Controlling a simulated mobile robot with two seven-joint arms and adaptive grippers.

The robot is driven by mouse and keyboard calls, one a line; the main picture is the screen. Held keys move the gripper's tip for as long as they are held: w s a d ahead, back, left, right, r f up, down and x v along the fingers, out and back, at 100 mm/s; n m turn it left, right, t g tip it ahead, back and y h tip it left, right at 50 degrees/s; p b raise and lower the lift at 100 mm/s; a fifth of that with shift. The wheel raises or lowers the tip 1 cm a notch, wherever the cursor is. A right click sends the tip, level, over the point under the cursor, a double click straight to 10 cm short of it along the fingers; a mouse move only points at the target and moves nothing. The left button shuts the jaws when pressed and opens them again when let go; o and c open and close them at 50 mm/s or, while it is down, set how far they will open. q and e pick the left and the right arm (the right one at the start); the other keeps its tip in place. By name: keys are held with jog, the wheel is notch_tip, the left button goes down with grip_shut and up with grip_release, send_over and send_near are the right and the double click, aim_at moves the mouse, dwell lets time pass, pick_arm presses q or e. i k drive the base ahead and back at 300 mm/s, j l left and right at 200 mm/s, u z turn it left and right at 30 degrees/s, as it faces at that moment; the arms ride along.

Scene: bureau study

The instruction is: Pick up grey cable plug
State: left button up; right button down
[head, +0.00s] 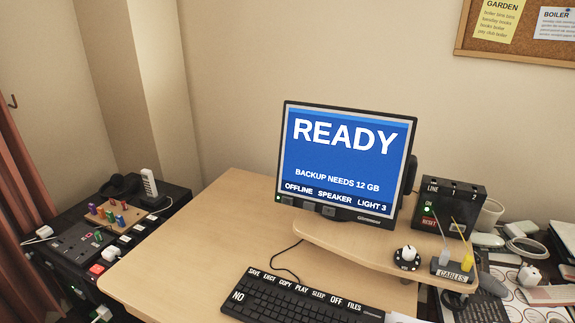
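A grey cable plug (445,256) stands upright in a dark holder labelled CABLES (452,274), on the right end of the raised shelf. A thin cord or stem rises from its top. A yellow cable plug (467,262) stands just right of it in the same holder. Neither of my grippers shows in the head view.
A black LINE box (454,204) stands behind the holder, and a round dial (407,257) sits left of it. The monitor (345,160) and keyboard (300,300) are further left. Cluttered papers lie right. The desk's left part (200,240) is clear.

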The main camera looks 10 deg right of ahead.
aim_at(444, 258)
jog(key=z, duration=1.25)
